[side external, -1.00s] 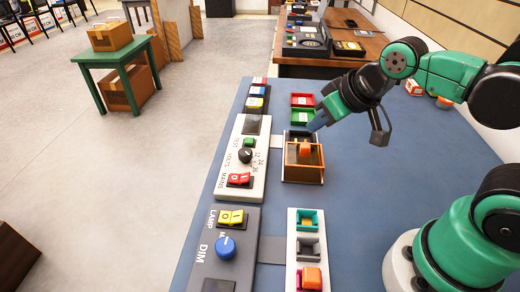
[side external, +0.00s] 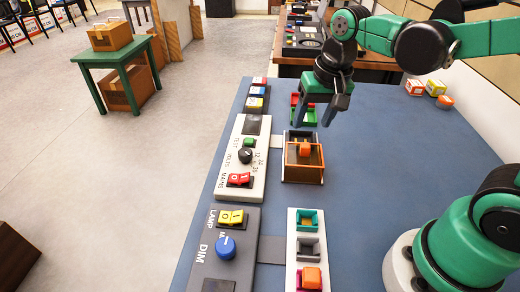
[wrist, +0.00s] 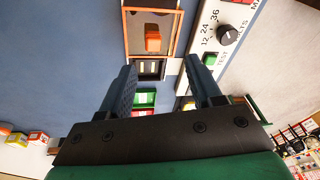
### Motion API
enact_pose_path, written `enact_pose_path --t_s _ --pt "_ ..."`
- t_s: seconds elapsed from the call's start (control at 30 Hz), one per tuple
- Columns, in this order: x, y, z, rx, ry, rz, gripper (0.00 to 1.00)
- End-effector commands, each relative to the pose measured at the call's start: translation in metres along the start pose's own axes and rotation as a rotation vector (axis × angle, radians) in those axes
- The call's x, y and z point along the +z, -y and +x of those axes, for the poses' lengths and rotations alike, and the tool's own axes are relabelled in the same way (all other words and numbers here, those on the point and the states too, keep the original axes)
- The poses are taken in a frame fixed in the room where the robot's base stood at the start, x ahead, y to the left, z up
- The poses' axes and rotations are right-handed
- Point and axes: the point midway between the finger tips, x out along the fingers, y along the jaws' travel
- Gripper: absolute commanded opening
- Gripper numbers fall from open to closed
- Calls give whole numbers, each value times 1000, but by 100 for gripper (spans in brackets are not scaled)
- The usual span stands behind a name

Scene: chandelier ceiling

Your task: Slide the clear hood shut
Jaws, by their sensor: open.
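The clear hood (side external: 304,178) is an orange-framed, see-through cover on a small unit on the blue bench. An orange block (side external: 305,148) shows at it, and in the wrist view the hood (wrist: 128,35) frames that block (wrist: 153,38). A dark part of the unit with pale bars (wrist: 150,68) lies uncovered beside the hood, on the side nearer my gripper. My gripper (side external: 313,122) points down, open and empty, above the bench just behind the unit. In the wrist view my gripper's fingers (wrist: 162,72) are spread apart, short of the hood.
A white panel (side external: 252,170) with a knob and switches stands left of the unit. Red and green trays (side external: 300,98) sit behind it, partly hidden by my gripper. A white strip of trays (side external: 292,255) lies in front. The bench right of the unit is clear.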

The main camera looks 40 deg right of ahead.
Motion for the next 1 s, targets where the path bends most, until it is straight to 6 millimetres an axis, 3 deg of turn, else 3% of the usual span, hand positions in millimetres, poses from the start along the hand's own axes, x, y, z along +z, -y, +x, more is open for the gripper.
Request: enact_pose_path --t_s 0.1,0.3,0.8,1.0 --pt "-10 -1 11 60 100 147 58" --pt "-15 -2 21 119 178 271 58" --pt "-6 -7 70 123 184 280 58" --pt "-4 -8 75 123 184 280 58"
